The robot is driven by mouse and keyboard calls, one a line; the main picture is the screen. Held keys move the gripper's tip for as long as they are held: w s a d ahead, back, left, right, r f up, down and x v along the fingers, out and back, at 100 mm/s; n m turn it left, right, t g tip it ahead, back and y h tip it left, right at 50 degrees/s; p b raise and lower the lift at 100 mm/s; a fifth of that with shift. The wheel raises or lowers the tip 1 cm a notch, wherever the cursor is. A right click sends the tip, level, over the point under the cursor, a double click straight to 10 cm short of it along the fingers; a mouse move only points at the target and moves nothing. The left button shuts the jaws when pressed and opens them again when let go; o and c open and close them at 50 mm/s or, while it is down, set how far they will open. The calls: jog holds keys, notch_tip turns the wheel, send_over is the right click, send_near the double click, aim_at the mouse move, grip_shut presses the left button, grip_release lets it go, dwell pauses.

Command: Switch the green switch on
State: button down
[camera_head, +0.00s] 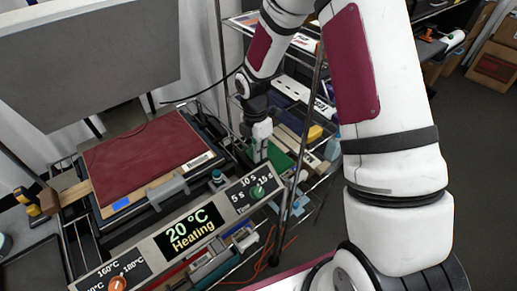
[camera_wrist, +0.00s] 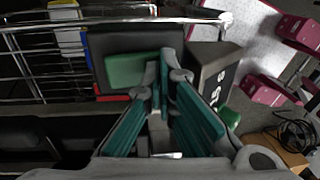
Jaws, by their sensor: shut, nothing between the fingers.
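A green rectangular piece (camera_wrist: 130,70), which looks like the green switch, sits on a dark square housing just left of my fingertips in the wrist view. In the head view it shows as a green patch (camera_head: 281,158) beside my gripper, partly hidden. My gripper (camera_wrist: 163,64) is shut and empty, its teal-padded fingers together at the tips. In the head view my gripper (camera_head: 259,152) points down behind the control panel. I cannot tell whether it touches the green piece, or which way the switch is set.
The press has a dark red top (camera_head: 150,150) and a display (camera_head: 190,232) reading "20 °C Heating". A green timer knob (camera_head: 257,192), an orange temperature knob (camera_head: 117,284) and a teal button (camera_head: 217,177) are nearby. Metal rack rails stand close to my arm.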

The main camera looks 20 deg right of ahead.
jog(key=shift+w, duration=0.2)
jog(key=shift+w+a+r+b, duration=0.25)
jog(key=shift+w+b, duration=0.15)
jog(key=shift+w, duration=0.25)
